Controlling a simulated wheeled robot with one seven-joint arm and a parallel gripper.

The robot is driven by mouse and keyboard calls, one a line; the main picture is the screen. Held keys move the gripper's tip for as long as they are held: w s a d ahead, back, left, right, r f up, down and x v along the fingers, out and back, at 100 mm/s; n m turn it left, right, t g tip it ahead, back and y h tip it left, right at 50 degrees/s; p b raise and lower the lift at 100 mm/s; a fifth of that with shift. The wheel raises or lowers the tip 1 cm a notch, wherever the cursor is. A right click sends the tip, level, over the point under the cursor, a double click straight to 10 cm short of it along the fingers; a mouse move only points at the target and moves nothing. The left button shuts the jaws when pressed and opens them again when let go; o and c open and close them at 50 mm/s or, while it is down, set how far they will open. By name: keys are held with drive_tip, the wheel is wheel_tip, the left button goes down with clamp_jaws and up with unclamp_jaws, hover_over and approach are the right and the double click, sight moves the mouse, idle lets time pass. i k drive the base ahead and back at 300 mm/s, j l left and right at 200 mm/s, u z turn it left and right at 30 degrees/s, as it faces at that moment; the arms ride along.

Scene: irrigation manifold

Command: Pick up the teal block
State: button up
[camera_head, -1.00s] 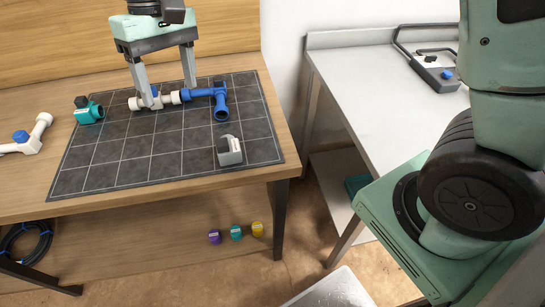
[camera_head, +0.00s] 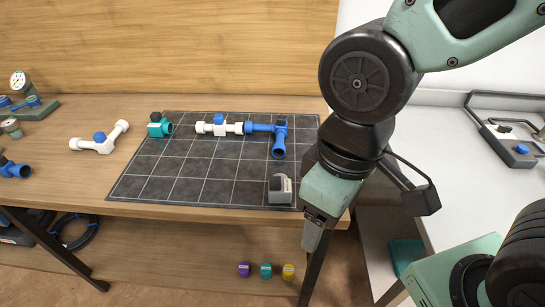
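A teal fitting (camera_head: 160,125) with a dark top sits at the back left corner of the dark gridded mat (camera_head: 190,188). My gripper (camera_head: 316,238) hangs by the mat's front right edge, far to the right of the teal fitting. It shows nearly edge-on, with one finger clearly visible, so its opening cannot be judged. I see nothing held in it. A small teal cap (camera_head: 265,270) also stands low, below the table, between a purple cap (camera_head: 244,270) and a yellow cap (camera_head: 288,271).
A white valve (camera_head: 219,127) joins a blue elbow (camera_head: 278,130) on the mat. A grey clamp-like piece (camera_head: 279,188) lies close left of my gripper. A metal bench (camera_head: 470,170) stands right. The mat's middle is clear.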

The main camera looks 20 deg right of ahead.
sight(159, 126)
drive_tip(key=j+z, duration=0.1)
drive_tip(key=j, duration=0.6)
drive_tip(key=k+j+z, duration=0.1)
drive_tip(key=j, duration=0.6)
drive_tip(key=i+j, duration=0.15)
drive_tip(key=j, duration=0.2)
drive_tip(key=i+j+z, duration=0.15)
drive_tip(key=j, duration=0.2)
drive_tip(key=i+j, duration=0.1)
drive_tip(key=j, duration=0.25)
drive_tip(key=i+j+z, duration=0.15)
drive_tip(key=j, duration=0.2)
drive_tip(key=i+j+z, duration=0.1)
drive_tip(key=i+j, duration=0.3)
drive_tip(key=i, duration=0.15)
